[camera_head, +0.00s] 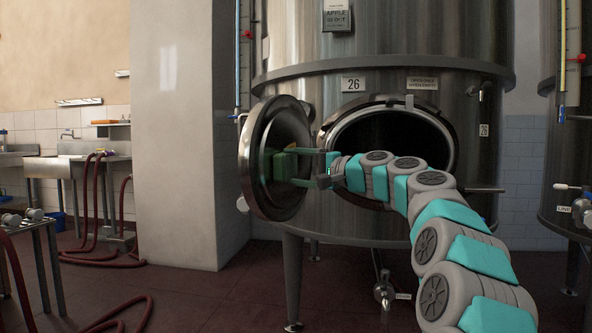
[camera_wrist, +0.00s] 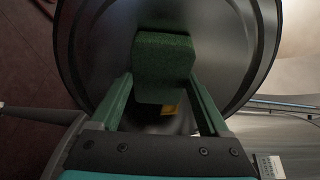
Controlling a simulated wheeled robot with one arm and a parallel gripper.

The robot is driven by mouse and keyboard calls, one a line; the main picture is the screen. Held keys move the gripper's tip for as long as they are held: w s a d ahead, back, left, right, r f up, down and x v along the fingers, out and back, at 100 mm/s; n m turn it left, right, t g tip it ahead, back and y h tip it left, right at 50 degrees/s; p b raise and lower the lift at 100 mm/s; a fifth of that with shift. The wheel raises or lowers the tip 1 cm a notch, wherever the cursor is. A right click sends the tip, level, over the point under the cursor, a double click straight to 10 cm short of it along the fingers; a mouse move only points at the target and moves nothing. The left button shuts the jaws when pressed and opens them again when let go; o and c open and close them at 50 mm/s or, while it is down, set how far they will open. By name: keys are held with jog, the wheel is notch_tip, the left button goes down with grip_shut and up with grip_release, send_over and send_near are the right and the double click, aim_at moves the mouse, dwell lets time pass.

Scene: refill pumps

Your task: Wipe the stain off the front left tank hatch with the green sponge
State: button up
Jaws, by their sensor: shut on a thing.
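The steel tank (camera_head: 420,230) numbered 26 has its round hatch door (camera_head: 252,133) swung open to the left of the dark opening. My gripper (camera_head: 292,166) is at the door's inner face. It is shut on the green sponge (camera_head: 284,163), which shows between the two fingers in the wrist view (camera_wrist: 163,62). The sponge is at or very near the door surface; I cannot tell if it touches. A small yellow patch (camera_wrist: 168,109) shows below the sponge in the wrist view; I cannot tell whether it is a stain or a reflection. The surface behind the sponge is hidden.
My arm crosses in front of the tank opening (camera_head: 395,140). A white pillar (camera_head: 175,130) stands left of the door. A sink (camera_head: 85,160) and red hoses (camera_head: 95,225) are further left. Another tank (camera_head: 565,150) stands at the right edge.

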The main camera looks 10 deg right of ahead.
jog(key=shift+w+a+r+p, duration=0.1)
jog(key=shift+r+p, duration=1.1)
jog(key=shift+r, duration=0.2)
jog(key=w+p, duration=0.1)
jog(key=w, duration=0.1)
jog(key=w+d+p, duration=0.1)
jog(key=p, duration=0.1)
jog(key=shift+w+d+f, duration=0.1)
jog(key=shift+w, duration=0.3)
jog(key=w+p, duration=0.1)
jog(key=w+d+p, duration=0.1)
jog(key=shift+w+p, duration=0.1)
jog(key=shift+p, duration=0.3)
jog(key=shift+w+p, duration=0.3)
jog(key=shift+c, duration=0.6)
jog(key=shift+w+d, duration=0.2)
jog(key=shift+w, duration=0.05)
jog(key=w+p, duration=0.1)
jog(key=p, duration=0.2)
jog(key=shift+w+d, duration=0.35)
jog(key=shift+w, duration=0.05)
jog(key=shift+w+p, duration=0.25)
jog(key=shift+p, duration=0.25)
jog(key=shift+c, duration=0.7)
jog(key=shift+w+d+p, duration=0.4)
jog(key=shift+w+p, duration=0.15)
jog(key=shift+p, duration=0.3)
jog(key=shift+f, duration=0.1)
jog(key=shift+f, duration=0.1)
